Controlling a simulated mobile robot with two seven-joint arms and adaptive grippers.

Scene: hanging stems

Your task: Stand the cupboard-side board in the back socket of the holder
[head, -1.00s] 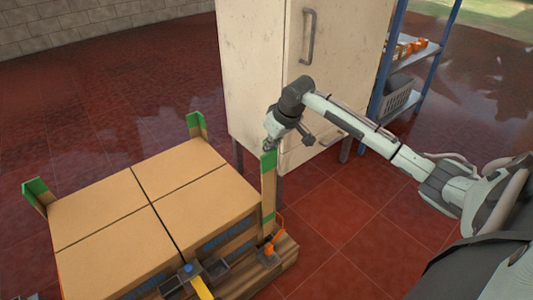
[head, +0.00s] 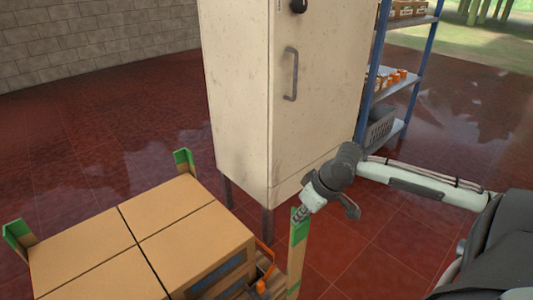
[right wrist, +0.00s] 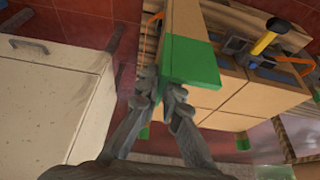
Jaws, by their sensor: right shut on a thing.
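The cupboard-side board (head: 297,250) is a narrow tan post with a green top. It stands roughly upright at the right of the carton stack, and its lower end is cut off by the picture edge. My right gripper (head: 302,211) is shut on its green top. In the right wrist view the board's green end (right wrist: 191,62) lies at the fingertips of my right gripper (right wrist: 172,93). I cannot make out the holder or its back socket for certain. My left gripper is not in view.
Tan cartons (head: 195,225) fill the lower left, with green-topped corner boards (head: 184,162) beyond them. The cream cupboard (head: 240,105) stands close behind my right gripper. A blue shelf rack (head: 405,85) is at the back right. A yellow-handled tool (right wrist: 265,42) shows in the wrist view.

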